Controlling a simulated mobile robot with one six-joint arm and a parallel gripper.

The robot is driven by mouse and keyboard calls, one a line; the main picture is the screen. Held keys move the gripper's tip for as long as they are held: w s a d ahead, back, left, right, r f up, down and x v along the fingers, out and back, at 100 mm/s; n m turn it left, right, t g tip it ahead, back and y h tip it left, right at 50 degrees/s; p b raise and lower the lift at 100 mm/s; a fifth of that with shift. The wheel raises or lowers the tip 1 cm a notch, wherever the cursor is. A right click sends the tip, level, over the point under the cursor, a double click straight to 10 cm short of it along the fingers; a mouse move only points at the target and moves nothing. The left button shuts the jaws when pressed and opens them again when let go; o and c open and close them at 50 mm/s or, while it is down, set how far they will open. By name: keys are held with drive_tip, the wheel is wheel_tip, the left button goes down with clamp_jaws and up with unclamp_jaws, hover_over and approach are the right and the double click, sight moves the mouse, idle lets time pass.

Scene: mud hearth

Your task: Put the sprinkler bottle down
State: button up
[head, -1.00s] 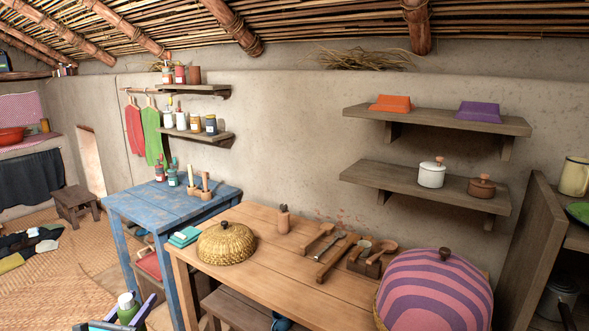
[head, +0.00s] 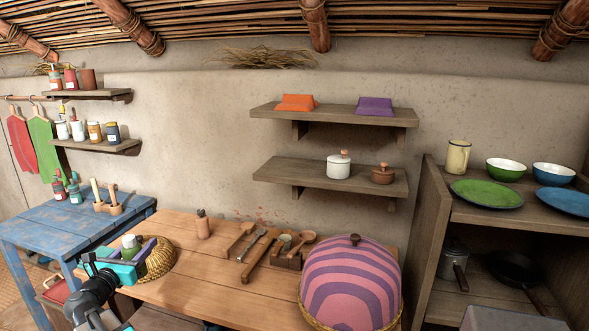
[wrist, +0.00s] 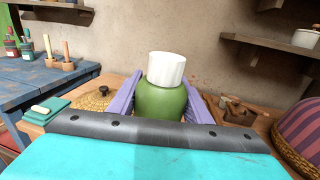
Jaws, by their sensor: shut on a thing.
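The sprinkler bottle is green with a white cap (wrist: 167,69). In the wrist view its green body (wrist: 160,102) sits between the two purple fingers of my gripper (wrist: 163,98), which is shut on it. In the head view my gripper (head: 133,248) holds the bottle (head: 131,243) upright at the lower left, in front of the woven basket lid (head: 160,258). The bottle's lower part is hidden, and I cannot tell how high it is above the wooden table (head: 190,290).
A striped purple and pink dome (head: 352,280) covers the table's right end. A blue table (head: 50,228) is at the left. The table's front middle is clear.

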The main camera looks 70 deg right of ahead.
drive_tip(key=s+d+r+m+g+p, duration=0.1)
drive_tip(key=s+d+r, duration=0.35)
drive_tip(key=d, duration=0.25)
drive_tip(key=s+d+r+m+g+p, duration=0.1)
drive_tip(key=s+d+r+g, duration=0.15)
drive_tip(key=s+d, duration=0.35)
drive_tip(key=s+d+r+p, duration=0.1)
drive_tip(key=s+d+r, duration=0.2)
drive_tip(key=d+r, duration=0.35)
drive_tip(key=s+d+r+g, duration=0.1)
drive_tip(key=s+d+r, duration=0.2)
drive_tip(key=s+d, duration=0.2)
drive_tip(key=s+d+r+m+g+p, duration=0.1)
drive_tip(key=s+d+r, duration=0.3)
drive_tip(key=s, duration=0.4)
drive_tip(key=s+d+r+m+g+p, duration=0.1)
drive_tip(key=s+d+r, duration=0.2)
drive_tip(key=s+d, duration=0.3)
drive_tip(key=shift+s+d+r, duration=0.15)
drive_tip(key=shift+s+d, duration=0.05)
drive_tip(key=shift+s, duration=0.6)
drive_tip(key=shift+g, duration=0.25)
drive_tip(key=w+d+p, duration=0.2)
drive_tip(key=d, duration=0.5)
drive_tip(key=w+d+f+p, duration=0.1)
drive_tip(key=w+d, duration=0.1)
drive_tip(key=d, duration=0.6)
drive_tip(key=shift+w+d+f+p, duration=0.2)
drive_tip(key=shift+w+f+p, duration=0.05)
drive_tip(key=shift+p, duration=0.15)
